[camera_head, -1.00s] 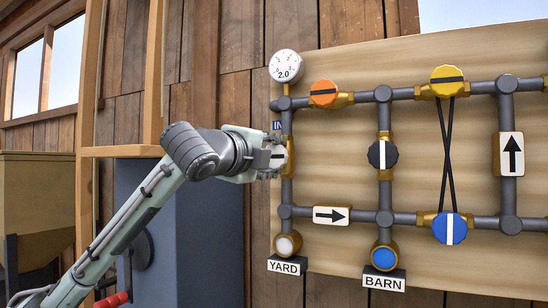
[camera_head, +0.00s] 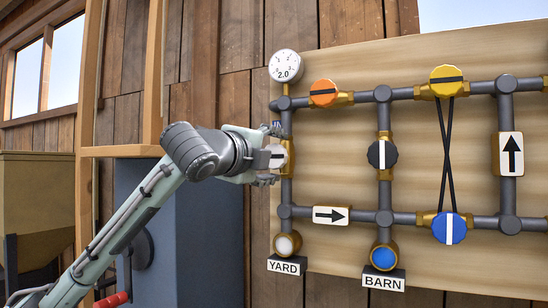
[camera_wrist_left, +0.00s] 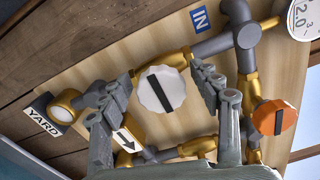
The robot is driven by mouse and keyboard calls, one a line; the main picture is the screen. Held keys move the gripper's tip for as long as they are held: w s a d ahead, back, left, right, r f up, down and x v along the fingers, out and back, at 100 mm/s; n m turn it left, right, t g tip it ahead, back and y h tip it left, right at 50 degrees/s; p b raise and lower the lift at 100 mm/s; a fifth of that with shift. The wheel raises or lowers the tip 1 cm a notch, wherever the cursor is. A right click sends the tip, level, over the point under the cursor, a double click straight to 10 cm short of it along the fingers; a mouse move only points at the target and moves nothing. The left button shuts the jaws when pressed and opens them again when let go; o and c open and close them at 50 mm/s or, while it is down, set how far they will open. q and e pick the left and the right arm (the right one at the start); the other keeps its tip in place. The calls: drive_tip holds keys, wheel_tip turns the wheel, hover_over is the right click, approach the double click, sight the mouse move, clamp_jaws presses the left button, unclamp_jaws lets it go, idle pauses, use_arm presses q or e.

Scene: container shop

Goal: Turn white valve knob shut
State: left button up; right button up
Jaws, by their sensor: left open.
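The white valve knob (camera_head: 277,156) sits on the brass valve of the left vertical pipe, below the IN label. Its black bar lies level in the head view, across the upright pipe. The knob shows whole in the left wrist view (camera_wrist_left: 161,90), its bar slanting across it. My left gripper (camera_head: 272,154) is open at the knob, one finger above it and one below. In the left wrist view the open fingers (camera_wrist_left: 163,90) stand on either side of the knob, with what looks like a gap on each side. My right gripper is not in view.
The pipe board also bears an orange knob (camera_head: 323,94), a black knob (camera_head: 382,154), a yellow knob (camera_head: 447,81) and a blue knob (camera_head: 449,228). A gauge (camera_head: 286,66) sits above the white knob.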

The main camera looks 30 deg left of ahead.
use_arm(q)
drive_tip(key=s, duration=1.2)
drive_tip(key=shift+d, duration=0.35)
